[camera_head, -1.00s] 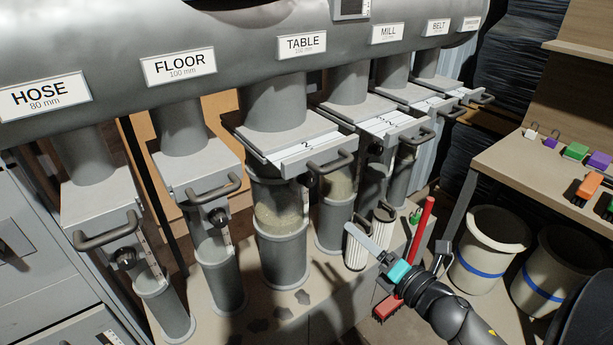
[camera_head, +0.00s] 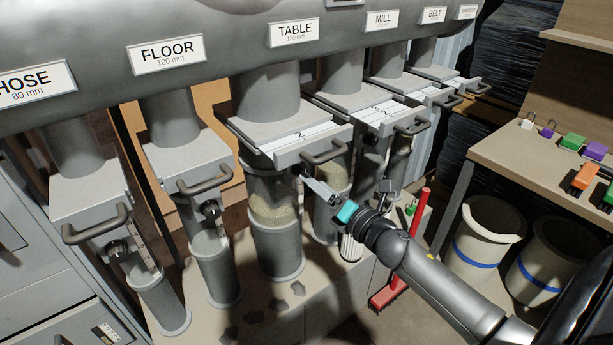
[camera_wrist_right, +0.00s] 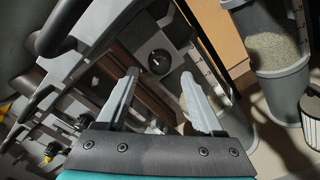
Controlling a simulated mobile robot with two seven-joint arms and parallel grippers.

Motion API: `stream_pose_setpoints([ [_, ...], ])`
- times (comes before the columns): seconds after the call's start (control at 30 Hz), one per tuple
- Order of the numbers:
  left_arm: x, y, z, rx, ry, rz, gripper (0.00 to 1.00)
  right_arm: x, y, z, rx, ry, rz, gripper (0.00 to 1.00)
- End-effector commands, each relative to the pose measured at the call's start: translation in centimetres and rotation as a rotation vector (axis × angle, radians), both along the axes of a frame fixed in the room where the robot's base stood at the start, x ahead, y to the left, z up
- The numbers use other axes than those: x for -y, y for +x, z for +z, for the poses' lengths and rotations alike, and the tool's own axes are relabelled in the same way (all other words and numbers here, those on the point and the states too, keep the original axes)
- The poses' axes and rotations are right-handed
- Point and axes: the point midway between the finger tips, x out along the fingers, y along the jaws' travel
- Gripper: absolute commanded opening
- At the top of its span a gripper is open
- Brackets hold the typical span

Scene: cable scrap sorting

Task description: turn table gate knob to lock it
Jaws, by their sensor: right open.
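The table gate (camera_head: 262,132) sits under the TABLE label (camera_head: 294,33), its numbered slide plate drawn partly out with a dark bar handle (camera_head: 327,148) in front. Its small black knob (camera_head: 305,167) is below the plate and partly hidden by my right gripper. My right gripper (camera_head: 318,190) is just below and in front of the knob, jaws open. In the right wrist view a round black knob (camera_wrist_right: 159,62) with a light mark lies ahead, between and beyond the two open fingertips (camera_wrist_right: 160,82), apparently not touched. My left gripper is not in view.
The floor gate (camera_head: 185,158) is left of the table gate; the mill gate (camera_head: 360,106) is close on its right. Clear tubes with granules hang below.

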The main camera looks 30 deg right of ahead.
Motion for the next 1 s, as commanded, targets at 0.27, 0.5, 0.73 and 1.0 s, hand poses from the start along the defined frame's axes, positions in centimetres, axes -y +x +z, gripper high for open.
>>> stream_pose_setpoints([
  [0.27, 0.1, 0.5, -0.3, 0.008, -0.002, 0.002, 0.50, -0.3, 3.3, 0.0, 0.001, 0.001, 0.000, 0.69],
  [0.5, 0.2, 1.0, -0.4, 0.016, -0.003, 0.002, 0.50, -0.4, 4.4, 0.0, -0.001, 0.001, 0.001, 0.69],
  [0.73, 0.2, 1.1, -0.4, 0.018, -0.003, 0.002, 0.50, -0.4, 4.4, 0.0, -0.001, 0.001, 0.001, 0.69],
  [1.0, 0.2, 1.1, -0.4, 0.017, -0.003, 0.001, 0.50, -0.4, 4.4, 0.0, -0.001, 0.001, 0.001, 0.44],
])
